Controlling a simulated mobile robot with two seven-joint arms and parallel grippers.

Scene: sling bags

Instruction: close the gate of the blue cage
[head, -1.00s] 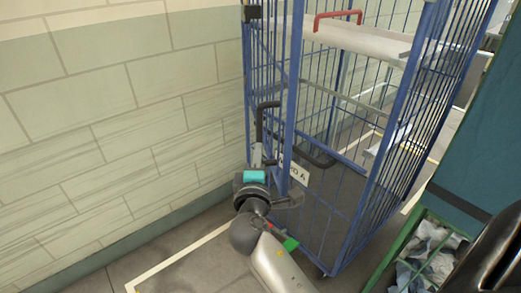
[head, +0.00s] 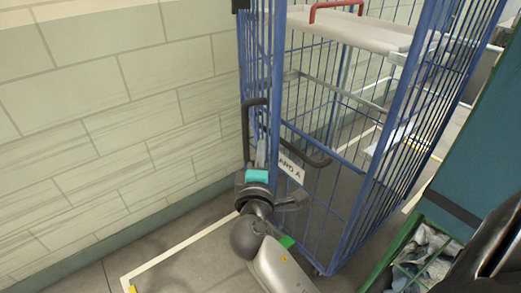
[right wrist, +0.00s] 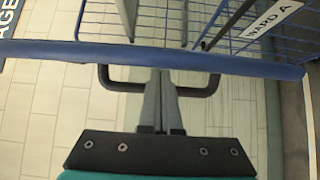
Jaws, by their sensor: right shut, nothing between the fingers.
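The blue cage (head: 345,215) is a tall wire-mesh trolley beside the wall. A blue upright post (head: 275,70) stands at its near left and seems to be the free edge of the gate; how far the gate stands open is hard to tell. A black handle (head: 248,135) shows beside this post. My right gripper (head: 262,150) is shut and empty, close to the post and handle. In the right wrist view its fingers (right wrist: 160,80) point at the blue bar (right wrist: 60,51), with the handle (right wrist: 212,88) behind them. Contact is unclear. My left gripper is out of view.
A white shelf (head: 365,36) with a red handle (head: 335,8) is inside the cage. A tiled wall (head: 110,100) closes off the left. A green-framed bin (head: 425,255) and a teal panel (head: 480,150) stand at the right. Bare floor with a white line lies in front.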

